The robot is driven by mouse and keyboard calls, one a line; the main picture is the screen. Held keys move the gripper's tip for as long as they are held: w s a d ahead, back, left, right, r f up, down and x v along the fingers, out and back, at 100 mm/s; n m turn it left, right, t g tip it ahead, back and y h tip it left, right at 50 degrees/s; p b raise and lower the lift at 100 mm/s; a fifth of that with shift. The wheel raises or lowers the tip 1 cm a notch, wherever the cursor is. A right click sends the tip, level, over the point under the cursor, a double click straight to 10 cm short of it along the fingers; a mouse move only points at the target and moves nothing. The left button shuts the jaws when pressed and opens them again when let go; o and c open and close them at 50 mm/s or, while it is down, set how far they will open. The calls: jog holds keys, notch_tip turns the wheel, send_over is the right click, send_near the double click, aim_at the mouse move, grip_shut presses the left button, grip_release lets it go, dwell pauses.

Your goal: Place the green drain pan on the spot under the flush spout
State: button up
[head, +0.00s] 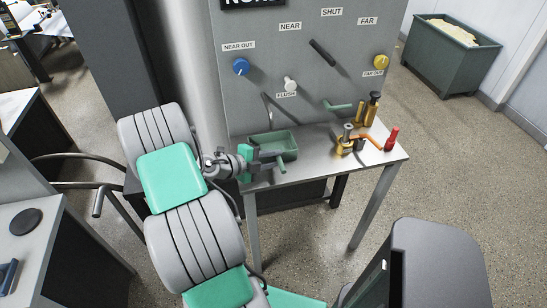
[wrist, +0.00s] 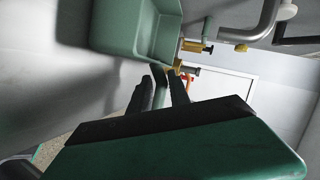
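The green drain pan (head: 275,142) is a shallow rectangular tray over the left part of the grey worktop, close to the panel, below the curved flush spout (head: 267,108). My gripper (head: 279,160) is at the pan's front side, reaching in from the left. In the wrist view the pan (wrist: 143,32) fills the top, and the two dark fingers (wrist: 163,88) close around a narrow green part that looks like its handle. I cannot tell whether the pan's base touches the worktop. The spot under the spout is hidden.
The worktop (head: 328,163) carries brass fittings (head: 346,142) and a red-handled item (head: 392,139) on the right. The panel has a blue knob (head: 241,66), white flush knob (head: 290,85), black lever (head: 322,52), yellow knob (head: 381,62) and green lever (head: 337,106).

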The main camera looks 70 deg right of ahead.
jog(key=o, duration=0.3)
jog(key=w+a+r+n+t+y+b, duration=0.15)
jog(key=w+a+n+t, duration=0.35)
jog(key=w+a+n, duration=0.7)
jog(key=w+a+r+n+t+y+b, duration=0.1)
jog(key=w+a+r+n+t+y, duration=0.25)
jog(key=w+a+n, duration=0.7)
jog(key=a+r+n+t+y, duration=0.1)
jog(key=a+n+y, duration=0.1)
jog(key=a+n, duration=0.4)
jog(key=s+a+r+n+t+y, duration=0.1)
jog(key=a+n, duration=0.5)
jog(key=a, duration=0.6)
jog(key=a+r+n+t+y, duration=0.1)
jog(key=a+r+n+y, duration=0.1)
jog(key=a+n, duration=0.4)
jog(key=shift+s+a+t+y, duration=0.15)
jog(key=shift+a+t+y, duration=0.15)
jog(key=shift+a, duration=1.15)
jog(key=shift+d, duration=0.1)
